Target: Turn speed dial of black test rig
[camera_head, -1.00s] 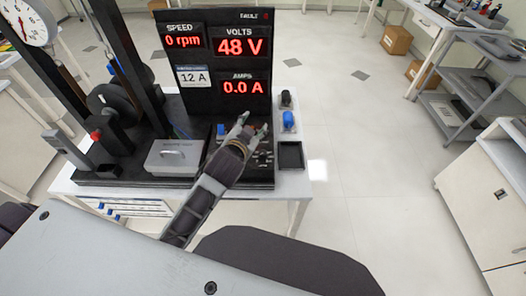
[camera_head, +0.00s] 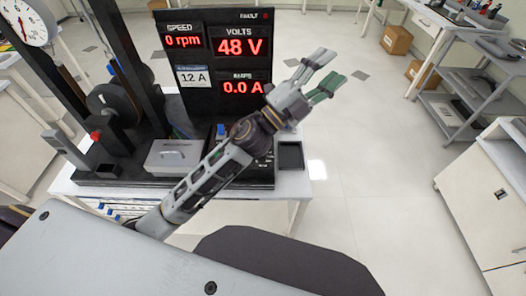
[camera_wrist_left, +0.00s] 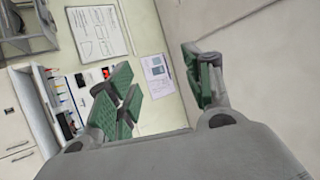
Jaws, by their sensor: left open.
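The black test rig (camera_head: 200,98) stands on the white table at the left in the head view. Its display panel (camera_head: 218,55) reads 0 rpm, 48 V and 0.0 A. The speed dial cannot be made out; my left arm covers much of the rig's front right base. My left gripper (camera_head: 322,76) is open and empty, raised to the right of the display panel and apart from it. In the left wrist view its green-padded fingers (camera_wrist_left: 165,88) are spread with nothing between them. My right gripper is not in view.
A grey lidded box (camera_head: 173,155) sits on the rig's base. A small black tray (camera_head: 291,155) lies at the table's right edge. A dial gauge (camera_head: 24,22) is at the far left. Open floor (camera_head: 370,140) lies right of the table. A cabinet (camera_head: 490,200) stands farther right.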

